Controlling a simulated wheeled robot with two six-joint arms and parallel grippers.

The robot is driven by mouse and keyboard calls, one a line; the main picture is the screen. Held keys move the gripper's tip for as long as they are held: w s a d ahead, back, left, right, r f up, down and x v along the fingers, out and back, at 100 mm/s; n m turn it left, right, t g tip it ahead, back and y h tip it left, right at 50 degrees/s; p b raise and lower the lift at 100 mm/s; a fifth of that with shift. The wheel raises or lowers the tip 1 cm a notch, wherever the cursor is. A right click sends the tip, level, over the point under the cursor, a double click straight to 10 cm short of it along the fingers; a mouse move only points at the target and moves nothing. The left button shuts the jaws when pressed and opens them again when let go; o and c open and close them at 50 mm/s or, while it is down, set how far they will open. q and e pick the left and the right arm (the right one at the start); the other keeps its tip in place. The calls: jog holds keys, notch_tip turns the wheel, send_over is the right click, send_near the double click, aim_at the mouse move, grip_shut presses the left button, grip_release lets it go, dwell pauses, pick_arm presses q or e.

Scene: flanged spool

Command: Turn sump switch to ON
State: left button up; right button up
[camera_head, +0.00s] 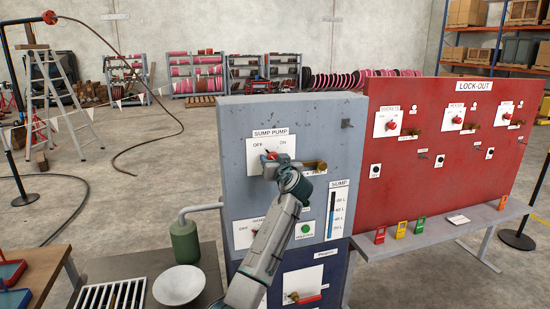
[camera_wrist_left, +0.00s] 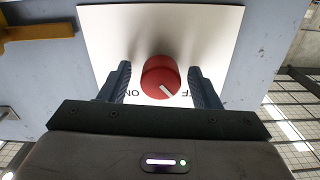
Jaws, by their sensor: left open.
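The sump switch is a red round knob (camera_head: 271,155) on a white plate marked SUMP PUMP, OFF at left and ON at right, on a grey panel (camera_head: 240,120). In the left wrist view the plate appears upside down, and the knob (camera_wrist_left: 160,76) has a white pointer line slanting toward the OFF lettering. My left gripper (camera_head: 272,166) is in front of the plate. In the wrist view its open fingers (camera_wrist_left: 160,84) stand on either side of the knob, with gaps between. My right gripper is not in view.
A brass-coloured piece (camera_head: 315,166) sticks out right of the knob, also in the wrist view (camera_wrist_left: 38,30). Below are another switch plate (camera_head: 243,238), a green button (camera_head: 305,230) and a sump level gauge (camera_head: 332,215). A red lock-out board (camera_head: 400,190) stands at right.

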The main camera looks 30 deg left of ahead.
pick_arm(q)
jog(key=c, duration=1)
